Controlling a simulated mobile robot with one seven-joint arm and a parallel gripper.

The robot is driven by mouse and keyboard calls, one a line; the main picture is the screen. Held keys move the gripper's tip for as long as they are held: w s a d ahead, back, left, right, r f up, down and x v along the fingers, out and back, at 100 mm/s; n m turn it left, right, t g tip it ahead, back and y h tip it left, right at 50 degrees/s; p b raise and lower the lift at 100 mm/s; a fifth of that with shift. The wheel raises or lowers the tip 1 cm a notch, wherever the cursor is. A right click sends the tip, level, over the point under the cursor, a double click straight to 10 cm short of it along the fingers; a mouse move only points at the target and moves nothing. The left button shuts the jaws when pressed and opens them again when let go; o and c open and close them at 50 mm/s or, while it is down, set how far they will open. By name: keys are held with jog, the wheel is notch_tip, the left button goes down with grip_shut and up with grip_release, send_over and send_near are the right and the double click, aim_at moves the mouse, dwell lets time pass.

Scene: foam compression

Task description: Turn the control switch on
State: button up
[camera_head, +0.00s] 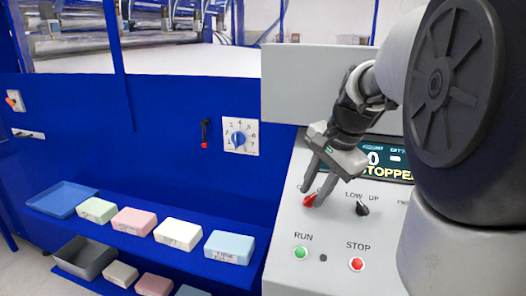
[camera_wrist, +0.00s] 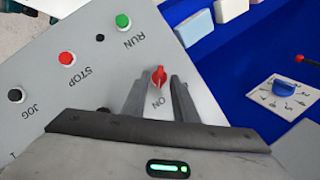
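The control switch is a red knob (camera_head: 310,201) on the sloped grey control panel (camera_head: 325,268). It also shows in the wrist view (camera_wrist: 159,76), with the label ON beside it. My gripper (camera_head: 316,192) points down at the red switch from above. In the wrist view its two fingers (camera_wrist: 160,82) stand on either side of the switch, with a gap on each side. The gripper looks open, with nothing held. The fingers partly hide the switch and its labels in the head view.
A black knob (camera_head: 362,207) marked LOW and UP sits right of the switch. A green RUN button (camera_head: 301,252) and a red STOP button (camera_head: 357,264) are below. The display (camera_head: 385,160) reads STOPPED. Foam blocks (camera_head: 181,234) lie on blue shelves at left.

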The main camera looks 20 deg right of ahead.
jog(key=p+v, duration=0.2)
jog(key=v, duration=1.4)
jog(key=shift+r, duration=0.2)
jog(key=shift+s+f, duration=0.1)
